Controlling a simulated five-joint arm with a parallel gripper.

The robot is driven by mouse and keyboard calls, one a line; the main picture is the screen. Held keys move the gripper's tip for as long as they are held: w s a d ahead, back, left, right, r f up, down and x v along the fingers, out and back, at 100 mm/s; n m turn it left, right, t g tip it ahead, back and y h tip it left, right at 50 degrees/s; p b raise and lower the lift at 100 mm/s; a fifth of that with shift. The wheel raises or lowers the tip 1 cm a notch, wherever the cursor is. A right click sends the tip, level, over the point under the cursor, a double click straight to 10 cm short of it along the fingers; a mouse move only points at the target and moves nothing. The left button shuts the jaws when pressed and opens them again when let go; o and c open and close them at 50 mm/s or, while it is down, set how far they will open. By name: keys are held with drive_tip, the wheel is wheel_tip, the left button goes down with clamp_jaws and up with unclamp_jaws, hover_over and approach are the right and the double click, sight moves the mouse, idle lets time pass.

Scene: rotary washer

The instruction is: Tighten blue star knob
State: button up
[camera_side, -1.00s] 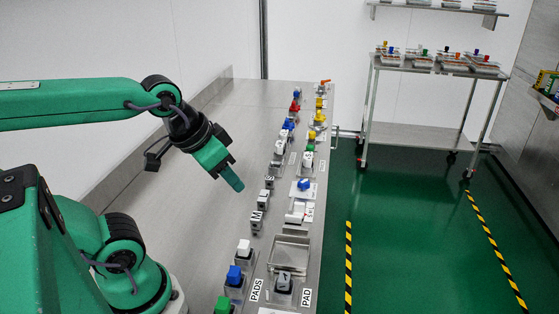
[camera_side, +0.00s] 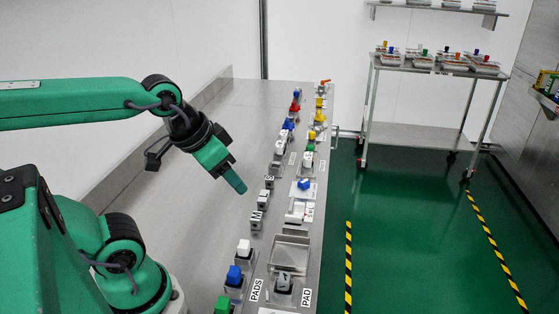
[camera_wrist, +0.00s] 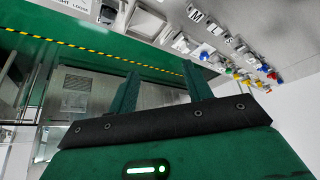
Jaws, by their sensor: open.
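A blue knob (camera_side: 304,184), which looks like the star knob, sits on a white plate (camera_side: 301,195) in the right-hand row of the bench. A small blue knob (camera_wrist: 204,56) also shows in the wrist view, right of my fingers. My gripper (camera_side: 240,189) is in the air above the bench, left of the blue knob and apart from it. In the wrist view my gripper (camera_wrist: 162,70) has its two fingers spread with nothing between them. The knob's star shape is too small to make out.
A steel tray (camera_side: 289,254) and several blocks and knobs line the bench's right side. Blue (camera_side: 235,275), white (camera_side: 244,249) and green pads (camera_side: 223,304) stand at the near end. The bench's left part is bare. A cart (camera_side: 425,62) stands beyond the floor.

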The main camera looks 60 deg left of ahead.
drive_tip(key=w+a+n, duration=0.1)
drive_tip(key=w, duration=0.2)
drive_tip(key=w+r+n+g, duration=0.1)
drive_tip(key=w+n, duration=0.1)
drive_tip(key=w, duration=0.1)
drive_tip(key=w+a+r+n, duration=0.1)
drive_tip(key=w, duration=0.3)
drive_tip(key=shift+a+r+n+g, duration=0.15)
drive_tip(key=shift+a+n+g, duration=0.15)
drive_tip(key=n+g, duration=0.4)
drive_tip(key=n, duration=0.8)
hover_over(304, 181)
wheel_tip(304, 181, down, 17)
drive_tip(key=shift+f, duration=0.15)
drive_tip(key=shift+f, duration=0.1)
drive_tip(key=shift+s+f, duration=0.1)
drive_tip(key=shift+f, duration=3.7)
